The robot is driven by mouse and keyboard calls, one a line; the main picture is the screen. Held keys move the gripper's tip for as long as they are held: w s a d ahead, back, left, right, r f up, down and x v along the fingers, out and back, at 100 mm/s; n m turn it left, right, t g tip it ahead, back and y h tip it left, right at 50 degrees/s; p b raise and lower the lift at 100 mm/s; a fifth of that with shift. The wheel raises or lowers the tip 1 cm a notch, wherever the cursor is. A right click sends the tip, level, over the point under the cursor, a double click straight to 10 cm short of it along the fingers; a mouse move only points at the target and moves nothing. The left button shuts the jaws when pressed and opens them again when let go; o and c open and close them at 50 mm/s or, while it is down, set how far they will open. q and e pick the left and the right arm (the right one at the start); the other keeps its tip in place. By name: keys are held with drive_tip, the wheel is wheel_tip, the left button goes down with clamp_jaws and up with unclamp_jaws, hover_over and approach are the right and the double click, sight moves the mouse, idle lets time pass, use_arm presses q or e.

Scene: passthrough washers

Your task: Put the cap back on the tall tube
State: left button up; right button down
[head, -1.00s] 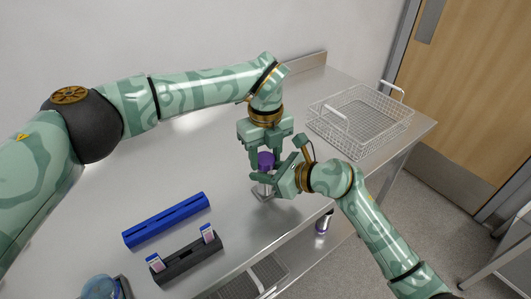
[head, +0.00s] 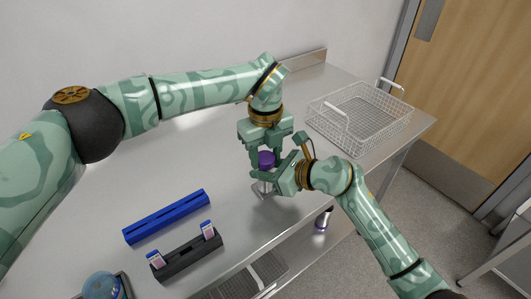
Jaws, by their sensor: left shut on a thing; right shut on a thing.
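The purple cap (head: 266,159) sits between the fingers of my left gripper (head: 266,157), which is shut on it from above. My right gripper (head: 268,175) is shut on the tall tube (head: 265,187) just below the cap, reaching in from the right. Only a clear lower part of the tube shows under the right fingers, and it looks upright. The cap is directly over the tube's top. The fingers hide the joint, so I cannot tell whether cap and tube touch.
A blue rack (head: 166,216) and a black rack (head: 189,257) with two small labelled items stand on the metal table at front left. A blue-lidded container (head: 101,286) is at the bottom left. A wire basket (head: 360,118) stands at back right. The table's left middle is clear.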

use_arm(q)
drive_tip(key=shift+a+f, duration=0.15)
drive_tip(key=shift+f, duration=0.2)
drive_tip(key=shift+r, duration=0.25)
drive_tip(key=shift+s+d+r, duration=0.2)
drive_tip(key=shift+r, duration=0.35)
idle(0.5)
drive_tip(key=shift+w+a+f, duration=0.1)
drive_tip(key=shift+a+f, duration=0.1)
drive_tip(key=shift+f, duration=0.6)
idle(0.4)
drive_tip(key=shift+r, duration=0.15)
drive_tip(key=shift+w+r, duration=0.15)
drive_tip(key=shift+r, duration=0.1)
drive_tip(key=shift+d+r, duration=0.1)
drive_tip(key=shift+r, duration=0.35)
idle(0.7)
